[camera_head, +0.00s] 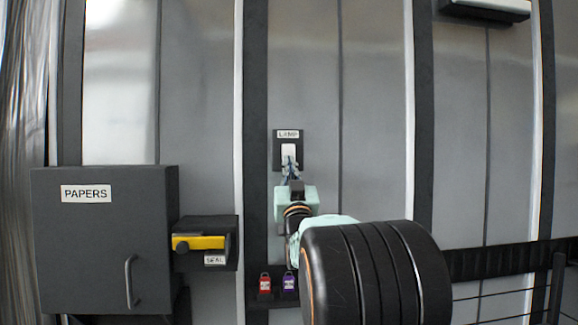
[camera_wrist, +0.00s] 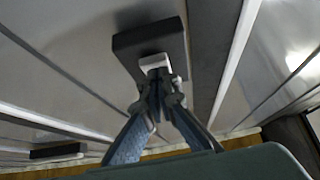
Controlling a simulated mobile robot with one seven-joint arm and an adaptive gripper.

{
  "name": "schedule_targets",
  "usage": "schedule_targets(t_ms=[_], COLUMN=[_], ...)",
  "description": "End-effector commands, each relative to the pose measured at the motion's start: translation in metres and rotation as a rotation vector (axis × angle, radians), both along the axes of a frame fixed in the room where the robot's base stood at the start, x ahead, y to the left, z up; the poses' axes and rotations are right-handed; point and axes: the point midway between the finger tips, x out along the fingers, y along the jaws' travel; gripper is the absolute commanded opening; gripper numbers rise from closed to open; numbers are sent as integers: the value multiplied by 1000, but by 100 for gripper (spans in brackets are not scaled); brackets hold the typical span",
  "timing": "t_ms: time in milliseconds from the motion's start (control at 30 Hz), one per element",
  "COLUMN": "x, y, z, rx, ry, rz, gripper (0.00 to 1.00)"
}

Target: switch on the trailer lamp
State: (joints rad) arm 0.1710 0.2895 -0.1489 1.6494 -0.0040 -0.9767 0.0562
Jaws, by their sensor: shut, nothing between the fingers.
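The lamp switch is a dark plate (camera_head: 279,152) labelled LAMP with a white rocker (camera_head: 289,150) on the panelled wall. The same plate (camera_wrist: 150,42) and white rocker (camera_wrist: 154,62) show in the wrist view. My gripper (camera_head: 290,163) is shut and empty, with its fingertips at the lower part of the rocker. In the wrist view the closed fingertips (camera_wrist: 158,76) overlap the rocker's lower edge; whether they touch it I cannot tell. A long light fixture (camera_head: 487,8) is at the upper right of the head view; whether it is lit is unclear.
A dark box (camera_head: 105,245) labelled PAPERS, with a handle, stands at the left. Beside it is a SEAL holder (camera_head: 228,225) with a yellow piece (camera_head: 200,242). Red (camera_head: 265,284) and purple (camera_head: 289,283) padlocks sit below the switch. A dark rail (camera_head: 500,260) runs at the right.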

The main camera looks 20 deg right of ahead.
Motion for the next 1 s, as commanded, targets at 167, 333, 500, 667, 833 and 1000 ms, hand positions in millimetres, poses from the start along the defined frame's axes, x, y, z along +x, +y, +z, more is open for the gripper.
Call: schedule_targets(t_ms=[167, 333, 500, 667, 833, 1000], x=[0, 4, 10, 8, 8, 6], y=[0, -1, -3, -3, -2, 0], z=[-1, -8, -12, -3, -5, -9], rx=[-1, -9, -27, -26, -26, -27], ry=[-2, -31, -92, -91, -91, -92], rz=[0, 0, 0, 0, 0, 0], gripper=[0, 0, 0, 0, 0, 0])
